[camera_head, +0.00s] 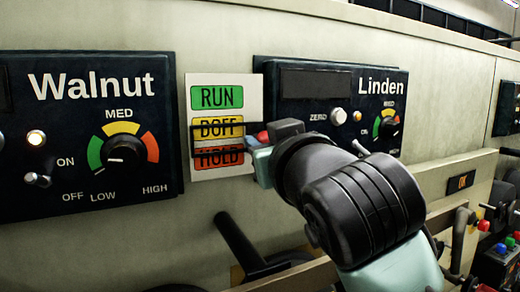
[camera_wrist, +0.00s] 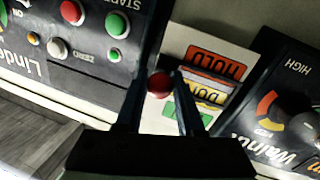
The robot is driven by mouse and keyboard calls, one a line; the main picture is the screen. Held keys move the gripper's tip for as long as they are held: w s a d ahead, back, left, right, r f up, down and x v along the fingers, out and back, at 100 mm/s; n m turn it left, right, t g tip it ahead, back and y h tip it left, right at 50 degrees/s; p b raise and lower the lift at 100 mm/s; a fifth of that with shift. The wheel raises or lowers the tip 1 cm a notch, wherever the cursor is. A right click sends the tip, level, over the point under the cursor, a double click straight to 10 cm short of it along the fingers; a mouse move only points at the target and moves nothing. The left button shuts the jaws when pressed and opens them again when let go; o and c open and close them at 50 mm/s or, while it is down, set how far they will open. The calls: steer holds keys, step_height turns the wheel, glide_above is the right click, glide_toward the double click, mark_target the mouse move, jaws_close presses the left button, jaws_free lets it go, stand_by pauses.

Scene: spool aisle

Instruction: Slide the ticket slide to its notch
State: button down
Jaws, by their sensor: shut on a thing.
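The ticket card (camera_head: 224,88) is a white panel with green RUN, yellow DOFF and red HOLD labels, top to bottom. The ticket slide (camera_head: 192,141) is a thin dark frame across the card, spanning parts of DOFF and HOLD. Its red knob (camera_head: 262,137) is at the card's right edge. My gripper (camera_head: 263,152) is shut on this knob. In the wrist view the red knob (camera_wrist: 159,84) sits between my gripper's two dark fingers (camera_wrist: 162,92), and the labels appear upside down. My gripper hides part of the slide's right end, and I cannot make out the notch.
The Walnut panel (camera_head: 60,165), with a dial and toggle switch, is left of the card. The Linden panel (camera_head: 310,110), with a dial and ZERO button, is close on the right, behind my gripper. A black bar (camera_head: 238,243) sticks out below the card.

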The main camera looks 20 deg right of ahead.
mark_target(258, 97)
steer(key=shift+r+p, duration=2.35)
steer(key=shift+r, duration=0.8)
steer(key=shift+c, duration=2.2)
jaws_free()
steer(key=s+b, duration=0.1)
steer(key=s, duration=1.2)
steer(key=s+a+f+m+t+b, duration=0.1)
steer(key=s+a+t+b, duration=0.1)
steer(key=a+t+b, duration=0.2)
steer(key=s+a+f+m+t+b, duration=0.1)
steer(key=s+a+t+b, duration=0.1)
steer(key=a+t+b, duration=0.3)
steer(key=a, duration=0.3)
steer(key=shift+s+a+f, duration=0.15)
steer(key=shift+a+f, duration=0.1)
steer(key=shift+f, duration=0.05)
